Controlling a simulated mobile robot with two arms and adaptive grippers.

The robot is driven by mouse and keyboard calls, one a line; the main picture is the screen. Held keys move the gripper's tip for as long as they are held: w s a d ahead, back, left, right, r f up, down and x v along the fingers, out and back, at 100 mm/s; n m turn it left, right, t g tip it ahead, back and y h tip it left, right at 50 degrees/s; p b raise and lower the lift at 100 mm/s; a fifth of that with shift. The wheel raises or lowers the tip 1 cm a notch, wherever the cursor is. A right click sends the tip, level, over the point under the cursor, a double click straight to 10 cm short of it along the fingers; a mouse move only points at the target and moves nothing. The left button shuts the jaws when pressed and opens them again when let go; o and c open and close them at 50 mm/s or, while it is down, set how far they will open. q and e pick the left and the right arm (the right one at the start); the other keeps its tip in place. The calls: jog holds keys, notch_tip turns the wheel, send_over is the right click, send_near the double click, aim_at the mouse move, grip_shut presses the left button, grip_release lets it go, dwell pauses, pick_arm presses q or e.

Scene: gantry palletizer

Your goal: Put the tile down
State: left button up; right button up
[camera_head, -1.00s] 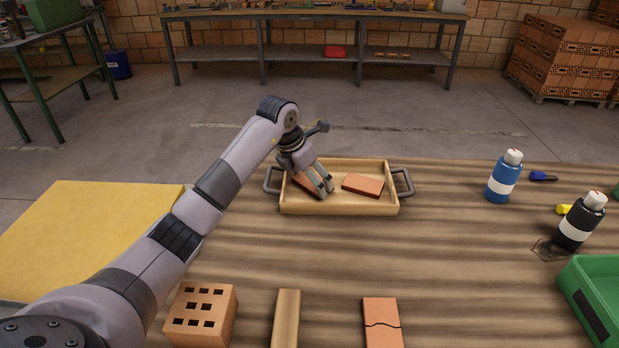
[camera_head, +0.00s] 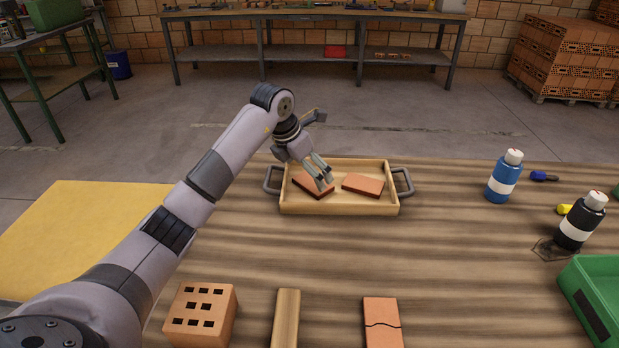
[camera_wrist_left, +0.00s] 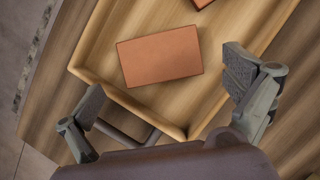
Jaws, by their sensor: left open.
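Two reddish-brown tiles lie flat and apart in a wooden tray (camera_head: 340,208). The left tile (camera_head: 307,187) is partly covered by my left gripper (camera_head: 326,180) in the head view. The right tile (camera_head: 362,185) is clear. My left gripper is open and empty over the tray. In the left wrist view, one whole tile (camera_wrist_left: 160,56) lies on the tray floor beyond the spread fingers. A corner of the other tile (camera_wrist_left: 202,3) shows at the top edge. My right gripper is not in either view.
The tray has grey side handles (camera_head: 404,182). A blue bottle (camera_head: 504,177), a black bottle (camera_head: 581,221) and a green bin (camera_head: 597,290) stand at the right. A holed brick (camera_head: 201,313), a wooden bar (camera_head: 286,318) and a cracked tile (camera_head: 382,322) lie in front. The table's middle is free.

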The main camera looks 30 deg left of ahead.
pick_arm(q)
jog(key=v, duration=0.9)
dwell(0.4)
